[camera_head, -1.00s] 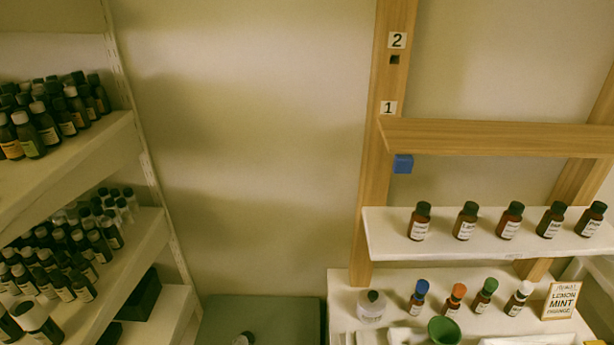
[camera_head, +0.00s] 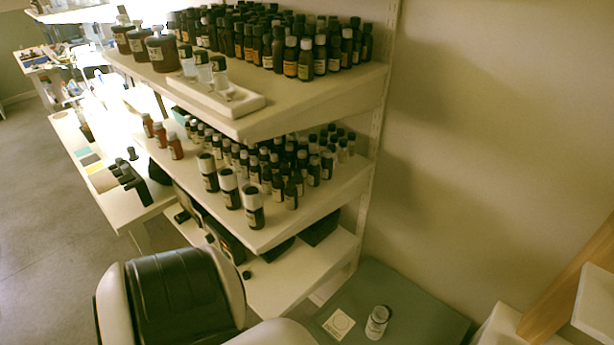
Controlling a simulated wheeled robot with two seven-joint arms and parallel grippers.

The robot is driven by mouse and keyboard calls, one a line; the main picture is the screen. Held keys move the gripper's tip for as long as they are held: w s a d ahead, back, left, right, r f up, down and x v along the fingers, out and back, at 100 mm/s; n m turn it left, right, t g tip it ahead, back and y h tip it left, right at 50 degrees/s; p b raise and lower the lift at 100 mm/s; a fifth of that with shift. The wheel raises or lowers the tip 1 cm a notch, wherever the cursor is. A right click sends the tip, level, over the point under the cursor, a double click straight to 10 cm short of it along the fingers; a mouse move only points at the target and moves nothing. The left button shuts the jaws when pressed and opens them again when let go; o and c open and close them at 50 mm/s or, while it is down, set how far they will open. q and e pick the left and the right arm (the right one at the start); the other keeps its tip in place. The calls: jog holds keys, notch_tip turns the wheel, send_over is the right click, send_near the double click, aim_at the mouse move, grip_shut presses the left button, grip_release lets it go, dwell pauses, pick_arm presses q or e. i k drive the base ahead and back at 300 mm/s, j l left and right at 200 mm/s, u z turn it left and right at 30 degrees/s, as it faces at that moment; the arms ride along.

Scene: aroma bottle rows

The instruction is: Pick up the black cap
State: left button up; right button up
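A small black round piece (camera_head: 246,274), which may be the black cap, lies on the lowest white shelf of the left rack, near its front edge. It is too small to tell for sure. Many bottles on the shelves above also wear black caps. Neither of my grippers shows in this view; only a black and white part of my own arm fills the bottom left.
The middle shelf (camera_head: 270,238) holds rows of dark bottles, some with white caps. The top shelf (camera_head: 330,100) holds more bottles, large jars and a white tray (camera_head: 215,92). A green-grey surface (camera_head: 420,309) carries a white-labelled bottle (camera_head: 377,322) and a card (camera_head: 338,323).

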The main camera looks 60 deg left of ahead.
aim_at(247, 275)
jog(key=k+j+u, duration=0.25)
jog(key=j+u, duration=0.2)
jog(key=u, duration=1.5)
